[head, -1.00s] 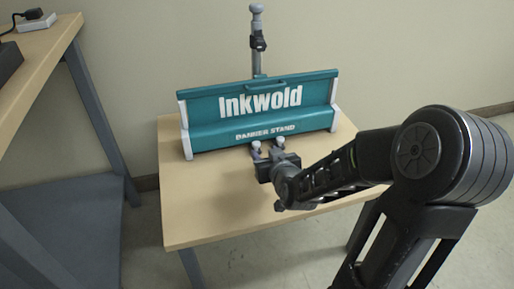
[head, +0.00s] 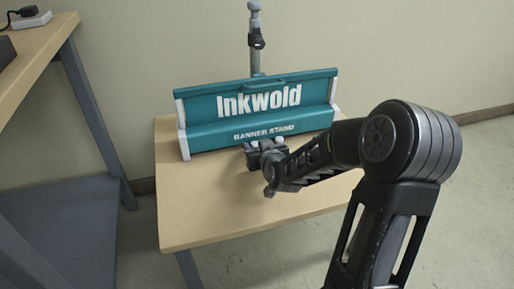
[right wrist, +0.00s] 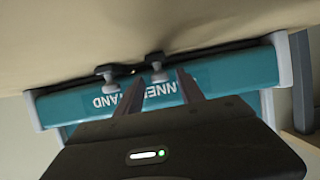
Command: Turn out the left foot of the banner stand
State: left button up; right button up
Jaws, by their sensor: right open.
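The teal banner stand (head: 262,108) with pale end caps stands upright on the small wooden table. In the right wrist view the stand (right wrist: 235,72) appears upside down, with two grey knobs at the table-side edge of its case. One knob (right wrist: 157,68) lies between the finger lines of my right gripper (right wrist: 160,76), which is open. The other knob (right wrist: 107,77) is outside them. Whether the fingers touch a knob I cannot tell. In the head view my right gripper (head: 264,149) is low against the case's front and largely hides the knobs. My left gripper is not in view.
The small table's top (head: 205,212) is bare in front of the stand. A grey pole (head: 255,38) rises behind the case, near the wall. A taller bench (head: 45,58) with a white plug item (head: 30,18) stands at the left.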

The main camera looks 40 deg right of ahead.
jog(key=shift+c, duration=0.6)
grip_shut()
dwell(0.8)
